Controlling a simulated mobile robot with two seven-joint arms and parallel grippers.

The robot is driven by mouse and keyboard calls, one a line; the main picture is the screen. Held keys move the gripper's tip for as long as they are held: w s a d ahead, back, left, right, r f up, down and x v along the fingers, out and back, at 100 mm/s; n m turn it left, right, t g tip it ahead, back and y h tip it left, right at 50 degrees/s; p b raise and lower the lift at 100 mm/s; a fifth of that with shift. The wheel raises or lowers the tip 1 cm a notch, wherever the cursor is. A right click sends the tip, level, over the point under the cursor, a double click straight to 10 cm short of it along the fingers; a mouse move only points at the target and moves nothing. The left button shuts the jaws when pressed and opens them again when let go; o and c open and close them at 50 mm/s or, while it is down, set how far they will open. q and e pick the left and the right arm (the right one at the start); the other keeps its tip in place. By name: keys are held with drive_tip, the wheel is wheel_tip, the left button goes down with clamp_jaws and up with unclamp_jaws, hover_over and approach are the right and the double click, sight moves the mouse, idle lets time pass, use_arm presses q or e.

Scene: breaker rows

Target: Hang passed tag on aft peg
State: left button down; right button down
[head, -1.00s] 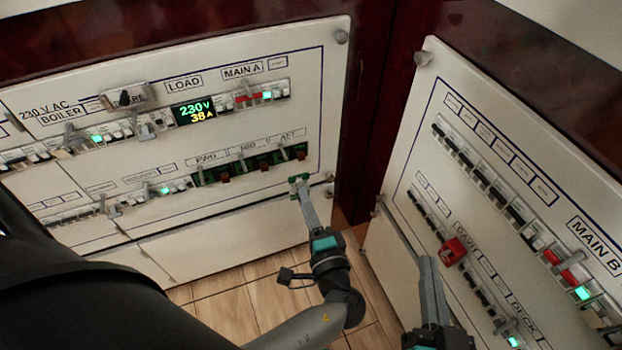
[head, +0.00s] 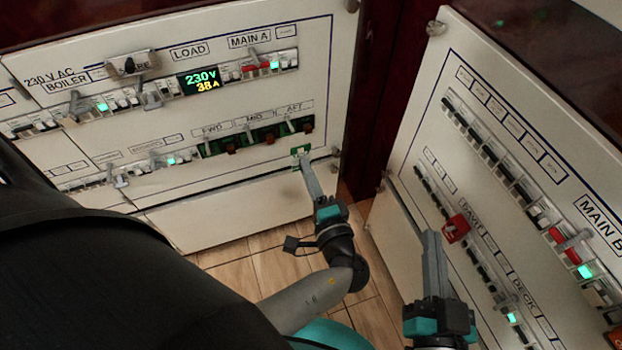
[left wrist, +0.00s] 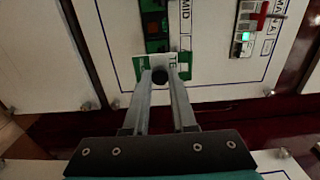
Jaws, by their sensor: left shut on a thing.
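My left gripper (head: 305,160) is shut on a small green-and-white tag (head: 300,150), held in front of the left panel, just below the row under the AFT label (head: 295,107). In the left wrist view the tag (left wrist: 185,72) sits crosswise between the fingertips, with part of its lettering and a dark round spot showing. The aft station (head: 308,127) is a green section with a brownish piece, right of the FWD and MID ones. The tag appears apart from it. My right gripper (head: 432,240) is before the right panel; its finger gap is unclear.
The left panel (head: 225,215) carries breaker rows with grey levers and a lit display (head: 201,81). The right panel (head: 400,215) has more breakers and a red block (head: 456,228). A narrow dark-red gap separates the panels. Tiled floor (head: 235,280) lies below.

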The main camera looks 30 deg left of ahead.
sight(299, 153)
use_arm(q)
drive_tip(key=shift+x, duration=1.8)
drive_tip(key=shift+x, duration=1.3)
drive_tip(key=c, duration=0.7)
unclamp_jaws()
drive_tip(key=shift+s, duration=0.1)
drive_tip(key=shift+o, duration=0.2)
